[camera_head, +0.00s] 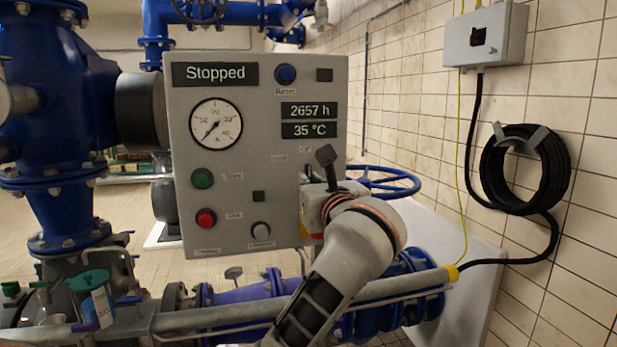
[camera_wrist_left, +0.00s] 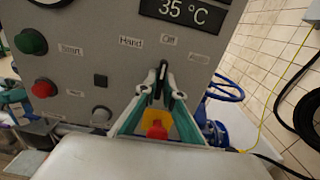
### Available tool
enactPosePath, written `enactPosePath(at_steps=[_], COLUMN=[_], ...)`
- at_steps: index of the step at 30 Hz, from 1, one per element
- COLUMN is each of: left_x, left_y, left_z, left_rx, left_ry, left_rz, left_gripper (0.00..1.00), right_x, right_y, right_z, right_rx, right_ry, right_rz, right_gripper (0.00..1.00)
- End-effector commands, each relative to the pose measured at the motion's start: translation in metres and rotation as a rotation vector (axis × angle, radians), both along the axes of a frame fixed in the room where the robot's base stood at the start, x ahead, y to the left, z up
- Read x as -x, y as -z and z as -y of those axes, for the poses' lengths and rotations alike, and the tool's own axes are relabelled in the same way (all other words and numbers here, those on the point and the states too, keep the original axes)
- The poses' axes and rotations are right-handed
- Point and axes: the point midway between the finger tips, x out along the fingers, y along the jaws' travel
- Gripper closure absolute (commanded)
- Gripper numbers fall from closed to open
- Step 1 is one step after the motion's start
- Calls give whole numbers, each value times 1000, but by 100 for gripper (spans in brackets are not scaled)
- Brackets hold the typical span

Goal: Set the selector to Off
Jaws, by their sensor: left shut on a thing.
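The selector (camera_head: 326,156) is a black lever on the right side of the grey control panel (camera_head: 270,185). In the left wrist view the selector (camera_wrist_left: 162,84) stands roughly upright below the Off label (camera_wrist_left: 169,41), with the Hand label (camera_wrist_left: 131,42) to the left. Its lever points up, about toward Off. My left gripper (camera_head: 326,188) is shut on the selector, with one finger at each side of the lever in the left wrist view (camera_wrist_left: 163,86). The fingers and arm hide the lever's base in the head view. My right gripper is not in view.
The panel display (camera_head: 215,74) reads Stopped. A red knob on yellow (camera_wrist_left: 155,126) shows between the finger bases. A green button (camera_head: 202,178) and a red button (camera_head: 206,218) sit left. A blue handwheel (camera_head: 385,183) and blue pipes (camera_head: 405,290) lie right of and below the panel.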

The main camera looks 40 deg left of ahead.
Motion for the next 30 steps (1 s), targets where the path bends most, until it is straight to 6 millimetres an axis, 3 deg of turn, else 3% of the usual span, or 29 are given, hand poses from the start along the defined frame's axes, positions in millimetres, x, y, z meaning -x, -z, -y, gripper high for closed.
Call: enactPosePath(at_steps=[15,16,17,30], left_x=[0,0,0,3], left_y=[-1,-1,-1,0], left_z=[0,0,0,4], left_rx=[-15,-15,-15,-12], left_ry=[-1,-1,-1,2], left_rz=[-15,-15,-15,-14], left_gripper=[100,84,76,75], right_x=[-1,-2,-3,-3], right_y=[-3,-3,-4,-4], right_z=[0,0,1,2], right_rx=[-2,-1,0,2], right_ry=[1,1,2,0], right_rz=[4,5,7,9], right_gripper=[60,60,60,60])
